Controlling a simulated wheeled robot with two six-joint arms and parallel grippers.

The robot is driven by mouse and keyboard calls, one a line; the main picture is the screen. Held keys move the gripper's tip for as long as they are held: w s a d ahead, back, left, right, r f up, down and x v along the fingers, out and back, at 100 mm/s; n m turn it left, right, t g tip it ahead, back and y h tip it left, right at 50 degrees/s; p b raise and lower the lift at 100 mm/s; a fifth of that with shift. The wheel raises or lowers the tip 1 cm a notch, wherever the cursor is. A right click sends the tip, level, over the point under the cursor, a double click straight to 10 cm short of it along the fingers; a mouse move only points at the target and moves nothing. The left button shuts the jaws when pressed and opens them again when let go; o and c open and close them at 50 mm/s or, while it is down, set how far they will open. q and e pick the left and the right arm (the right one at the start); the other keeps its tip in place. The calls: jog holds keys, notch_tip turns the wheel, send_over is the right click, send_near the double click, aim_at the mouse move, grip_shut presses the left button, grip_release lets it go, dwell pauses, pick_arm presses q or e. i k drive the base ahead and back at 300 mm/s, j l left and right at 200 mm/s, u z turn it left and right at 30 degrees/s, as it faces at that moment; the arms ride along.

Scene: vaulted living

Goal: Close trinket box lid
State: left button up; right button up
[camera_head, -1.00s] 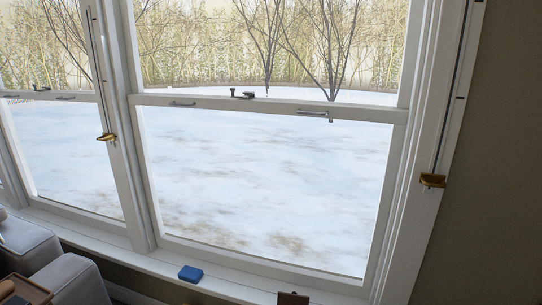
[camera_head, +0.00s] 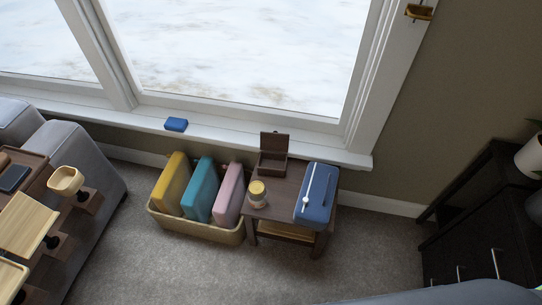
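The trinket box (camera_head: 272,163) is a small dark brown wooden box on a side table (camera_head: 280,199), near the window. Its lid (camera_head: 275,142) stands raised upright at the back, so the box is open. I cannot make out anything inside it. Neither of my grippers shows in the head view.
On the side table, a yellow-lidded jar (camera_head: 257,193) stands in front of the box and a blue case (camera_head: 316,197) stands to its right. A basket (camera_head: 197,230) with yellow, teal and pink upright items is left of the table. A dark cabinet (camera_head: 483,222) is at right. Carpet in front is clear.

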aim_at(274, 141)
jog(key=l+u, duration=1.05)
